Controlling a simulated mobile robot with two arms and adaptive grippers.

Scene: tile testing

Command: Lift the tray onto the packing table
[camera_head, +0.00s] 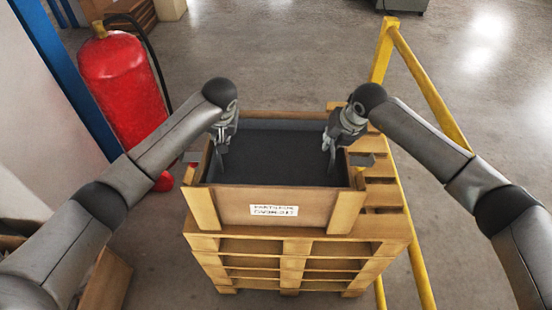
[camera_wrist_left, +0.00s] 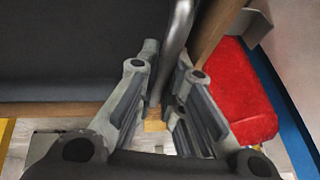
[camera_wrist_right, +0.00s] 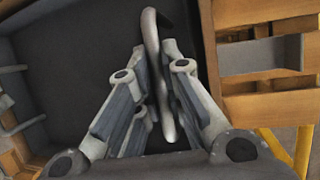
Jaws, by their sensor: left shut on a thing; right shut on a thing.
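The dark grey tray (camera_head: 275,160) sits inside a wooden crate (camera_head: 235,207) with a white label on its front. My left gripper (camera_head: 221,146) is at the tray's left side. In the left wrist view its fingers (camera_wrist_left: 158,90) are shut on a grey metal handle (camera_wrist_left: 178,38). My right gripper (camera_head: 333,146) is at the right side, and its fingers (camera_wrist_right: 155,75) are shut on a similar curved handle (camera_wrist_right: 152,35). How the handles join the tray is hidden. I cannot make out a packing table in these views.
The crate stands on stacked wooden pallets (camera_head: 290,248). A red fire extinguisher (camera_head: 125,85) stands close on the left, by a blue post (camera_head: 60,70). A yellow railing (camera_head: 425,85) runs along the right. Cardboard boxes (camera_head: 130,12) lie at the back left. Open floor lies behind.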

